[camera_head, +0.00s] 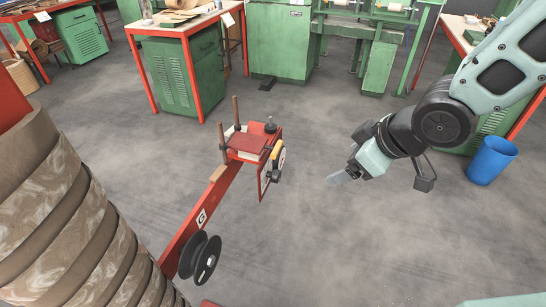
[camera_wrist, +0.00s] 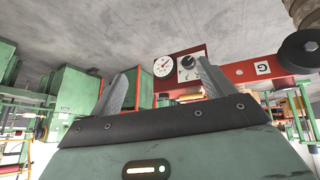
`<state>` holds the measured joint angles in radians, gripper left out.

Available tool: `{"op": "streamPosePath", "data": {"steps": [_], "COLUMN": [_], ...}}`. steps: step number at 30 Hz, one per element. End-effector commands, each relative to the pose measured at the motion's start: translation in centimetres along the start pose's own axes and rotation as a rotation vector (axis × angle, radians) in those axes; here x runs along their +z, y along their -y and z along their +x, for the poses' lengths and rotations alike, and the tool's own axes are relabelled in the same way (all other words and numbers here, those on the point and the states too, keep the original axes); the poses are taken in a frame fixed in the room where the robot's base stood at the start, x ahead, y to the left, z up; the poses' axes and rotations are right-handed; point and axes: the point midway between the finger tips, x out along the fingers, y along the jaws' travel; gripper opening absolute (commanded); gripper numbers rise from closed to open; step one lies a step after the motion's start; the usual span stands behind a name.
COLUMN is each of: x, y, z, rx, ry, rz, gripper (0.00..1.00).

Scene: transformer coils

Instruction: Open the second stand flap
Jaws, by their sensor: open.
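A red stand arm (camera_head: 196,216) slopes up from beside a large coil to a red box (camera_head: 248,142) with upright brown posts and a yellow-brown handle (camera_head: 276,150). A thin red panel (camera_head: 264,182) hangs at the box's right side; I cannot tell whether it is the flap. My gripper (camera_head: 336,179) is to the right of the box, apart from it, with empty floor between. In the wrist view my gripper (camera_wrist: 163,74) is open and empty, its two fingers spread. Between and beyond them show a white dial (camera_wrist: 163,66) and a dark knob plate (camera_wrist: 190,66) on red.
The large brown coil (camera_head: 60,210) fills the left. A black spool (camera_head: 205,258) is on the stand arm. Green workbenches (camera_head: 185,70) and machines line the back. A blue bin (camera_head: 491,160) stands at right. The floor around the stand is clear.

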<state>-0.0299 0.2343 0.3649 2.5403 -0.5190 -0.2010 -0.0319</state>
Motion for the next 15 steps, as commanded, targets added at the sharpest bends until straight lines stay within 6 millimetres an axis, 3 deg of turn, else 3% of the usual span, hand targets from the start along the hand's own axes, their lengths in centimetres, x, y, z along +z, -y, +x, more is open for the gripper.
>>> {"op": "streamPosePath", "data": {"steps": [1,6,10,15], "x": [0.9,0.8,1.2,2.0], "y": [-0.9,-2.0,-1.8,-1.6], "z": [2.4,5.4,4.9,2.9], "rx": [-0.022,-0.141,-0.24,-0.328], "ry": [-0.076,-0.419,-0.674,-0.912], "rz": [-0.017,-0.082,-0.084,-0.058], "gripper": [0.81,0.81,0.81,0.81]}}
